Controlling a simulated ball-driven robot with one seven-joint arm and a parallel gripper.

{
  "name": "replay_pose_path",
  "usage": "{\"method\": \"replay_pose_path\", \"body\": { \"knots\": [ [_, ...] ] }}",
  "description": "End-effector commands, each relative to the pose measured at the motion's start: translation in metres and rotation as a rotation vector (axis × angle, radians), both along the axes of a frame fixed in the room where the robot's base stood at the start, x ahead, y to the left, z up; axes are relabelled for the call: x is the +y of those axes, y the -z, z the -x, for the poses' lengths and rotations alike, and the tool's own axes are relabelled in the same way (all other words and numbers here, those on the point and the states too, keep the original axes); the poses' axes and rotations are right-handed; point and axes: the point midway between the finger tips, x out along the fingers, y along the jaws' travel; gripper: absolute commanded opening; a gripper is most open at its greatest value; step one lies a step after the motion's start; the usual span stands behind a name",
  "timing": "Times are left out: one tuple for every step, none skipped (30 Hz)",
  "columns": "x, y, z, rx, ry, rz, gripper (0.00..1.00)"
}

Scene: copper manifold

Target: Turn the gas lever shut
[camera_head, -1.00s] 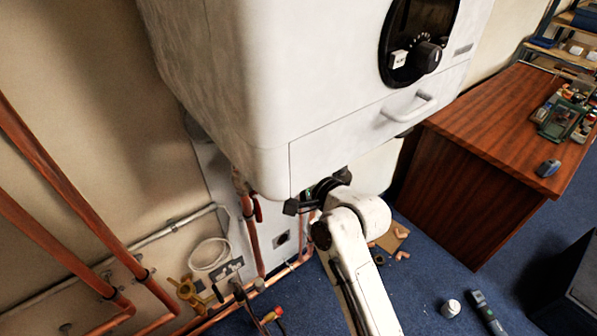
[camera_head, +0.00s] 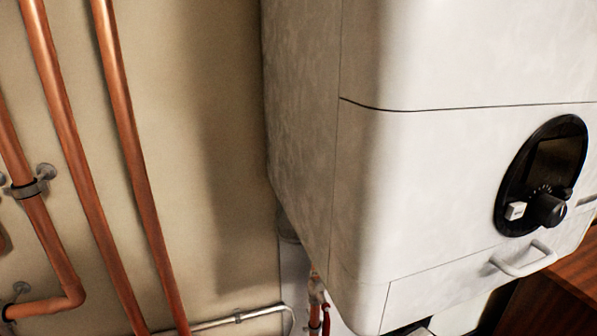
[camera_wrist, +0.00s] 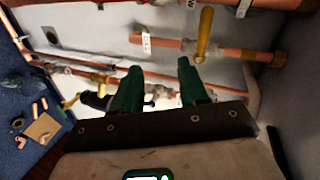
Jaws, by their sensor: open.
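In the wrist view, a yellow lever (camera_wrist: 204,34) stands on a copper pipe (camera_wrist: 240,54) and points across it, towards the top of the picture. A white tag (camera_wrist: 146,42) hangs on the same pipe. I cannot read the tag, so I cannot tell for sure that this is the gas lever. My gripper (camera_wrist: 158,66) is open, with two green fingers and nothing between them. The lever lies beyond the right fingertip, apart from it as far as I can tell. My gripper is out of the head view.
The white boiler (camera_head: 420,210) fills the right of the head view, with a red handle (camera_head: 326,320) below it. Copper pipes (camera_head: 130,130) run down the wall at left. In the wrist view, more pipes and another yellow fitting (camera_wrist: 70,101) lie left of the fingers, near cardboard (camera_wrist: 42,129).

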Motion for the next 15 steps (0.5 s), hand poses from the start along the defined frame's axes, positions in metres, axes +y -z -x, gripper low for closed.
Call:
{"method": "replay_pose_path", "body": {
  "knots": [
    [-0.008, 0.024, 0.022, 0.066, -0.03, 0.108, 0.43],
    [-0.012, 0.037, 0.036, 0.108, -0.056, 0.184, 0.43],
    [-0.018, 0.055, 0.057, 0.169, -0.098, 0.283, 0.43],
    [-0.023, 0.068, 0.073, 0.215, -0.133, 0.356, 0.43],
    [-0.027, 0.079, 0.089, 0.259, -0.17, 0.425, 0.43],
    [-0.033, 0.094, 0.112, 0.32, -0.227, 0.512, 0.43],
    [-0.037, 0.104, 0.13, 0.367, -0.271, 0.574, 0.43],
    [-0.042, 0.113, 0.149, 0.414, -0.318, 0.631, 0.43],
    [-0.047, 0.123, 0.173, 0.474, -0.383, 0.701, 0.43],
    [-0.051, 0.13, 0.191, 0.516, -0.434, 0.748, 0.43],
    [-0.054, 0.136, 0.209, 0.557, -0.486, 0.79, 0.43],
    [-0.058, 0.142, 0.231, 0.608, -0.552, 0.838, 0.43],
    [-0.061, 0.145, 0.247, 0.643, -0.601, 0.868, 0.43],
    [-0.063, 0.148, 0.262, 0.675, -0.648, 0.893, 0.43],
    [-0.065, 0.15, 0.279, 0.708, -0.705, 0.921, 0.43]
  ]
}}
